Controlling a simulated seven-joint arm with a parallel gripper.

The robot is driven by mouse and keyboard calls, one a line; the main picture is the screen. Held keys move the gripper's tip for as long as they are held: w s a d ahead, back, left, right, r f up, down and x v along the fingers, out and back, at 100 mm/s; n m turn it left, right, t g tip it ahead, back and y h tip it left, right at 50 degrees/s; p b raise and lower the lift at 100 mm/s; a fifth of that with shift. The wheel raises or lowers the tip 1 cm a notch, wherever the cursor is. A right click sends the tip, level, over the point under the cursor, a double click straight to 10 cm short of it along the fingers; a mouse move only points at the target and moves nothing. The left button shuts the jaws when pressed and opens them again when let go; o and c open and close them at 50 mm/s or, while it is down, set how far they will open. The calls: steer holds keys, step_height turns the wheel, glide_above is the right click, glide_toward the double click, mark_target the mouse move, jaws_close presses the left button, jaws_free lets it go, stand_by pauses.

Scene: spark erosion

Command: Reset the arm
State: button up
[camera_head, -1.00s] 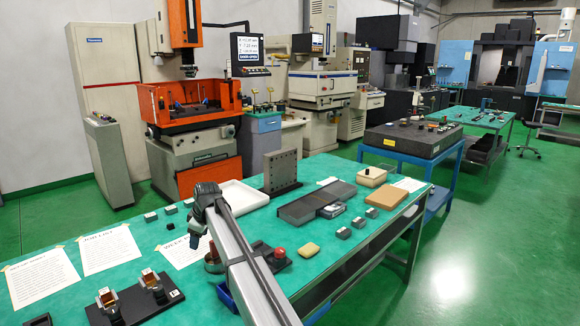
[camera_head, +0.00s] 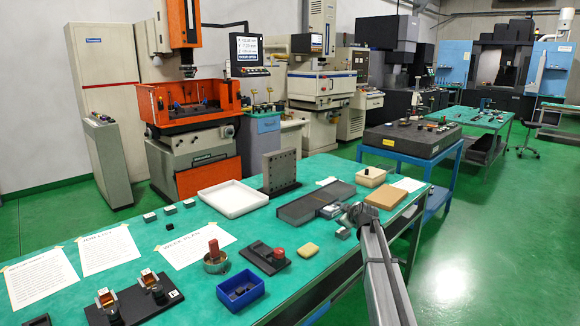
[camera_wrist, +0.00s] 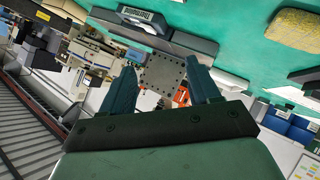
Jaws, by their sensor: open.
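My gripper (camera_wrist: 163,88) is open in the wrist view, with its two dark fingers spread apart and nothing between them. In the head view my arm reaches in from the bottom right, and my gripper (camera_head: 357,214) is near the right front edge of the green table (camera_head: 140,285). It is close to the tan block (camera_head: 386,194) and a small grey block beside the dark slab. The fingers are too small to make out in the head view. The wrist view looks across the table toward the perforated plate (camera_wrist: 162,78).
A white tray (camera_head: 232,187), a dark slab (camera_head: 303,208), a yellow sponge (camera_head: 309,250), a blue bin (camera_head: 227,290) and a round metal holder (camera_head: 216,264) stand on the table. Papers lie at the left. Machines line the back wall.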

steer(key=s+d+f+m+h, duration=0.1)
steer(key=s+d+f, duration=0.25)
steer(key=f, duration=0.25)
steer(key=s+d+f+m, duration=0.1)
steer(key=s+d+f, duration=0.2)
steer(key=d+f, duration=0.25)
steer(key=s+a+f+m+g, duration=0.2)
steer(key=s+a+f+g, duration=0.25)
steer(key=s+f, duration=0.85)
steer(key=s+a+f+m+g, duration=0.1)
steer(key=s+a+f+g, duration=0.3)
steer(key=s+f, duration=0.9)
steer(key=s+a+f+m+g, duration=0.1)
steer(key=s+a+f+g, duration=0.1)
steer(key=s+f, duration=0.6)
steer(key=s+a+f+m+g, duration=0.25)
steer(key=s+f, duration=0.25)
steer(key=s, duration=0.8)
steer(key=s+f+m+g+h, duration=0.1)
steer(key=s+g, duration=0.4)
steer(key=s, duration=1.8)
steer(key=shift+a+f, duration=0.2)
